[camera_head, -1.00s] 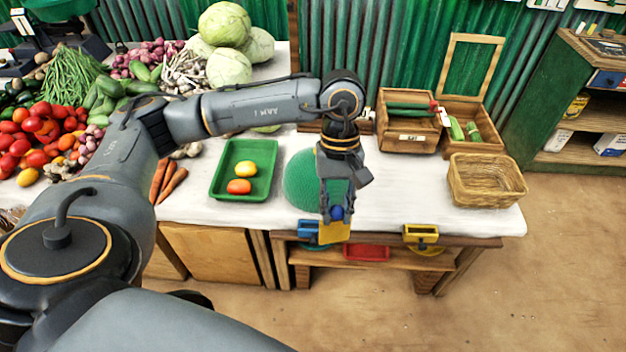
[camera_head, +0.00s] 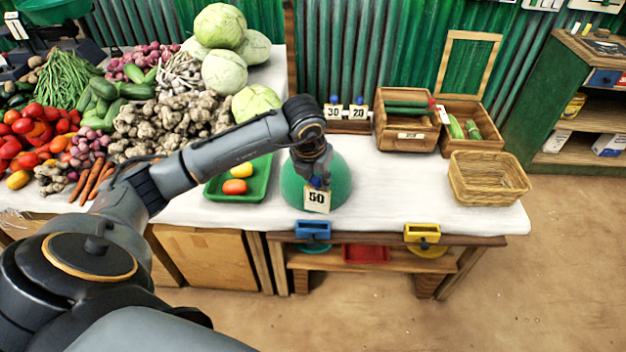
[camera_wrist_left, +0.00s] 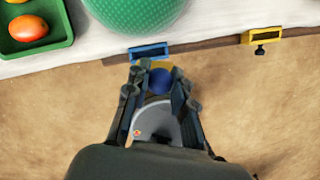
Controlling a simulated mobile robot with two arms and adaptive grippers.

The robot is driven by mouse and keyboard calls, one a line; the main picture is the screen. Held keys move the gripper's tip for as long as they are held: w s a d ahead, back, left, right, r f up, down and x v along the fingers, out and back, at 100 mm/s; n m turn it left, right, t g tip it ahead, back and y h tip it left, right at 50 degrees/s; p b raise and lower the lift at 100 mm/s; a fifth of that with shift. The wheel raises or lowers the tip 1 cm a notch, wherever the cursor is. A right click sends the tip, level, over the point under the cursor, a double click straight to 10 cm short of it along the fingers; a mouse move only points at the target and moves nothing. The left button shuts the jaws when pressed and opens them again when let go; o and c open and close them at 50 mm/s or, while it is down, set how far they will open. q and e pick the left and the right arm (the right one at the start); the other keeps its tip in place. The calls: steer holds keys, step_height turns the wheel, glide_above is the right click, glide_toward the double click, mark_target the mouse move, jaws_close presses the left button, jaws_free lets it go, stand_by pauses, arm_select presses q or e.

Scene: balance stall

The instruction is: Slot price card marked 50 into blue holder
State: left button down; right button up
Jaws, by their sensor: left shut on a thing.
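The price card marked 50 (camera_head: 316,199) hangs upright below my left gripper (camera_head: 317,180), its number facing the head camera. My left gripper is shut on the card's blue knob, which shows between the fingers in the left wrist view (camera_wrist_left: 159,82). The blue holder (camera_head: 313,230) is fixed on the table's front edge, just below the card and apart from it in the head view. The blue holder also shows beyond the fingertips in the left wrist view (camera_wrist_left: 148,51). My right gripper is not in view.
A green dome (camera_head: 332,188) stands right behind the card. A yellow holder (camera_head: 422,233) is farther right on the edge. Cards marked 30 (camera_head: 333,113) and 20 (camera_head: 357,113) stand at the back. A wicker basket (camera_head: 489,180) is right.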

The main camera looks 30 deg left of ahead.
mark_target(313, 201)
arm_select(q)
steer(key=shift+w+a+f+n+y+b, duration=0.1)
steer(key=shift+a+f+n+b, duration=0.3)
steer(key=shift+f, duration=0.7)
steer(key=shift+w+a+f+n+y+b, duration=0.1)
steer(key=shift+f+n+b, duration=0.3)
steer(key=shift+f+b, duration=0.6)
steer(key=shift+a+f+n+y+b, duration=0.1)
steer(key=shift+a+f+n+b, duration=0.25)
steer(key=shift+f, duration=0.9)
steer(key=shift+d, duration=0.1)
steer(key=shift+f, duration=0.1)
steer(key=shift+f+b, duration=0.35)
steer(key=shift+b, duration=0.15)
steer(key=shift+f+n+b, duration=0.25)
steer(key=shift+f+b, duration=0.6)
steer(key=shift+f, duration=0.2)
steer(key=shift+r, duration=0.15)
